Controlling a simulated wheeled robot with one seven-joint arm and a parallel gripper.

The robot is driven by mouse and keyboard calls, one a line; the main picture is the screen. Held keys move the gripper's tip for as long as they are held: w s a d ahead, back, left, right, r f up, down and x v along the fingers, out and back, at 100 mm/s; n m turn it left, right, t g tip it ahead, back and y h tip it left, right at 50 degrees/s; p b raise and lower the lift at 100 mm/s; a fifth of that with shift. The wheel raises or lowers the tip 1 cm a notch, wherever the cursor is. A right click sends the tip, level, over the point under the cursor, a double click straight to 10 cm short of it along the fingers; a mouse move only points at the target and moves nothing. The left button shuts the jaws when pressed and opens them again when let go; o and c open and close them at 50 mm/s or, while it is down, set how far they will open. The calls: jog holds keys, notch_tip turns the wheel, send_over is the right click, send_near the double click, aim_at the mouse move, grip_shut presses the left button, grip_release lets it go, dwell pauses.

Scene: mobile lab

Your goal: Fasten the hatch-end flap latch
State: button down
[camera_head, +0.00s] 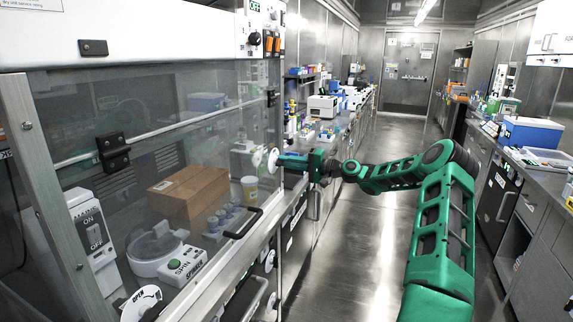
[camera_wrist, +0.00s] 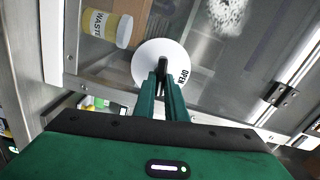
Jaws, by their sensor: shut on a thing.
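A round white latch dial (camera_head: 272,161) is on the right end of the clear-fronted hatch in the head view. In the wrist view the dial (camera_wrist: 143,62) has the word OPEN on its right side, beside a dark grip tab (camera_wrist: 162,91) in its middle. My green gripper (camera_head: 286,160) reaches the dial from the right. In the wrist view its fingers (camera_wrist: 163,84) are shut on the dark tab, covering the lower part of the dial. The clear panel (camera_wrist: 225,75) lies behind and around the dial.
Inside the hatch are a cardboard box (camera_head: 188,193), a waste cup (camera_head: 249,188) and a spinner (camera_head: 155,248). Another white dial (camera_head: 142,303) is at the lower left. A black handle (camera_head: 243,222) sticks out below my gripper. The aisle floor (camera_head: 345,240) is clear.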

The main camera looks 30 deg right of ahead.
jog(key=shift+w+d+f+m, duration=0.1)
jog(key=shift+d+m, duration=0.05)
jog(key=shift+m, duration=0.4)
jog(key=shift+d+f+m, duration=0.1)
jog(key=shift+m, duration=0.45)
jog(key=c, duration=1.8)
grip_release()
jog(key=shift+c, duration=0.2)
jog(key=shift+o, duration=0.2)
jog(key=shift+a, duration=0.1)
jog(key=v, duration=1)
jog(key=shift+s+d, duration=0.25)
